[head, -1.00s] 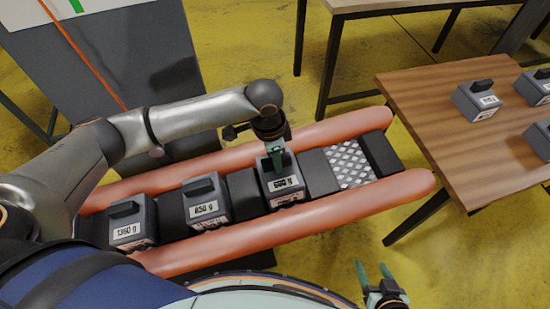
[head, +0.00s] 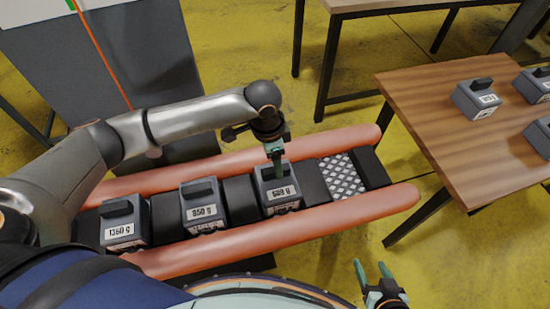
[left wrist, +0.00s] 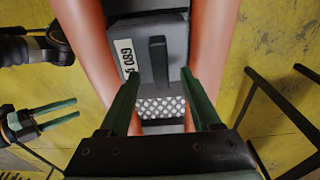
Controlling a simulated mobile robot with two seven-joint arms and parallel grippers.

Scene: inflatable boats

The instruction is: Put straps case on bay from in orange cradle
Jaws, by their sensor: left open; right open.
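The orange cradle (head: 300,222) is two long orange tubes with dark dividers between them. Three grey cases with dark top handles sit in it: one reads 1360 g (head: 123,228), one 850 g (head: 203,208), and one apparently 680 g (head: 279,198). No label legibly says straps. A bare chequered metal bay (head: 343,176) lies near the cradle's right end. My left gripper (head: 277,172) is open at the 680 g case; in the left wrist view its fingers (left wrist: 158,85) are apart near that case's handle (left wrist: 158,60). My right gripper (head: 373,268) is open and empty over the floor.
A wooden table (head: 430,110) at right holds several grey cases (head: 477,98). Another table (head: 400,5) stands at the back. A grey panel with an orange line (head: 150,60) is behind my left arm. Yellow floor lies between the cradle and the tables.

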